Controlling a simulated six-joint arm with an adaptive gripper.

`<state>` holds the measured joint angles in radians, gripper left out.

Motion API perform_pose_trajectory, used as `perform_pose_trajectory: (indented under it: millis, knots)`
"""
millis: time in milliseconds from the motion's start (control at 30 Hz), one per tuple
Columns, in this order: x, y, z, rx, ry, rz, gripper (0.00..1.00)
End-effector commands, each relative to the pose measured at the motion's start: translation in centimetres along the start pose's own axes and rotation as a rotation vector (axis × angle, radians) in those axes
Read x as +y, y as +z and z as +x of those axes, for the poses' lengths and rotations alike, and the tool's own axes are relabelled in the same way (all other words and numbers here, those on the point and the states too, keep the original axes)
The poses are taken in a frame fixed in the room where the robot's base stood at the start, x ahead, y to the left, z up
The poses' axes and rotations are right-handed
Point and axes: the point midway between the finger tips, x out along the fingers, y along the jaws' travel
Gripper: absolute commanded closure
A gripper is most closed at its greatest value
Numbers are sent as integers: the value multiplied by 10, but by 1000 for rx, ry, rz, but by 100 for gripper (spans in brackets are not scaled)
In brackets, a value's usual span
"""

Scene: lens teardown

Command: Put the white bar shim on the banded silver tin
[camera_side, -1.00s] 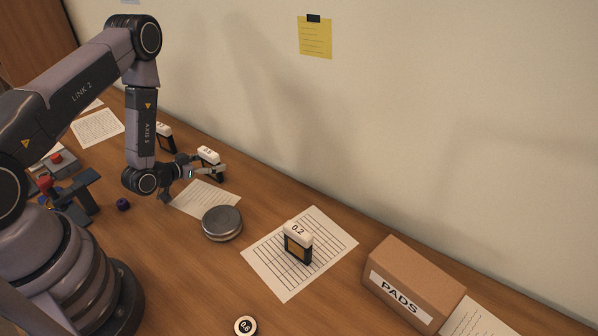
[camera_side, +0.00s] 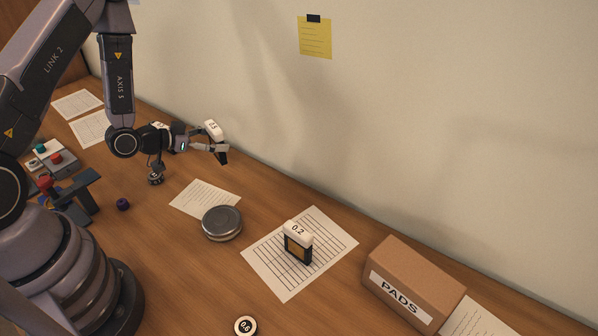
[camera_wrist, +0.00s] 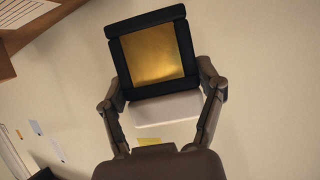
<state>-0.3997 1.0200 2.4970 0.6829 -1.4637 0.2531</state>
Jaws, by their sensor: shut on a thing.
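My gripper (camera_side: 216,147) is shut on a shim (camera_side: 213,130), a black-framed block with a white bar end, held above the back of the table. In the wrist view, both fingers grip the sides of this shim (camera_wrist: 153,55); its gold window faces the camera and its white bar end is toward my palm. The banded silver tin (camera_side: 222,223) sits flat on the table, below the gripper, with a bare lid. Another white-ended shim marked 0.2 (camera_side: 298,243) stands upright on a lined sheet. A third, partly hidden by my wrist, is at the back left.
A cardboard PADS box (camera_side: 413,283) stands at the right. A round 0.6 disc (camera_side: 245,326) lies at the front. A small dark round piece (camera_side: 156,175), a purple knob (camera_side: 123,204) and a blue fixture (camera_side: 78,195) are at the left. The wall runs close behind.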

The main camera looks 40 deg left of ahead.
Motion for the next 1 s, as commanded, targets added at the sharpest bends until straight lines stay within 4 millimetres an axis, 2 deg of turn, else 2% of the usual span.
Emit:
perform_pose_trajectory:
  millis: [100,200,400,567,1000]
  knots:
    - [36,-1,-6,1,219,94,68]
    - [64,0,-18,2,398,171,68]
    - [98,7,-44,1,660,278,68]
    - [108,14,-54,1,756,314,68]
    - [110,70,-33,1,772,317,68]
